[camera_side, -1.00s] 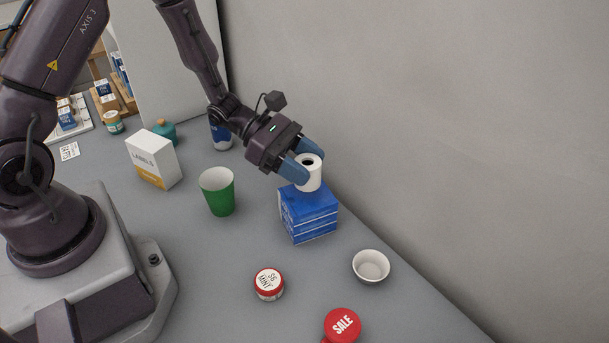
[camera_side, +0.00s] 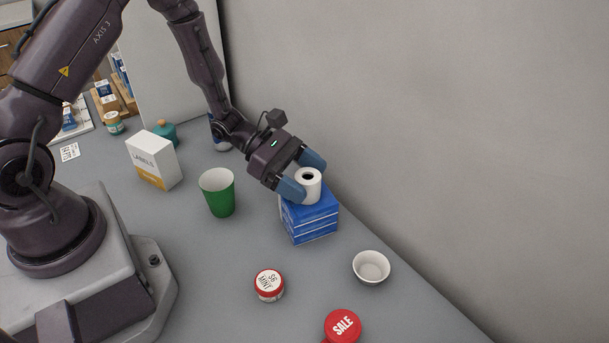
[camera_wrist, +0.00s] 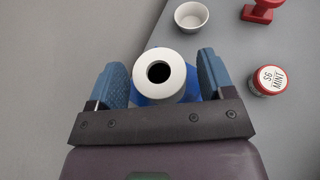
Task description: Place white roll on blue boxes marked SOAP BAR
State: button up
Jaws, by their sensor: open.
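The white roll (camera_side: 308,187) stands upright on top of the stack of blue boxes (camera_side: 311,226) in the side view. My gripper (camera_side: 303,174) is open, with its blue fingers on either side of the roll. In the wrist view the roll (camera_wrist: 159,74) sits between the spread fingers of my gripper (camera_wrist: 160,80), with gaps on both sides. A little of the blue boxes (camera_wrist: 146,99) shows beneath it; the rest is hidden by the roll and gripper. The boxes' lettering is not readable.
A green cup (camera_side: 218,193) and a LABELS box (camera_side: 152,160) stand left of the stack. A white bowl (camera_side: 371,267), a red-lidded mint tin (camera_side: 268,285) and a red SALE item (camera_side: 342,326) are nearer the front. The grey wall (camera_side: 450,130) runs close behind the stack.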

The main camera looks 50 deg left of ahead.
jog(key=v, duration=1.2)
jog(key=s+d+r+m+y, duration=0.2)
jog(key=s+r+m+y, duration=0.4)
jog(key=r+m, duration=0.4)
jog(key=s+d+r+m+y, duration=0.2)
jog(key=s+r+m+y, duration=0.4)
jog(key=r+m, duration=0.4)
jog(key=s+m, duration=0.1)
jog(key=m, duration=0.2)
jog(key=shift+s+d, duration=0.25)
jog(key=shift+s, duration=0.1)
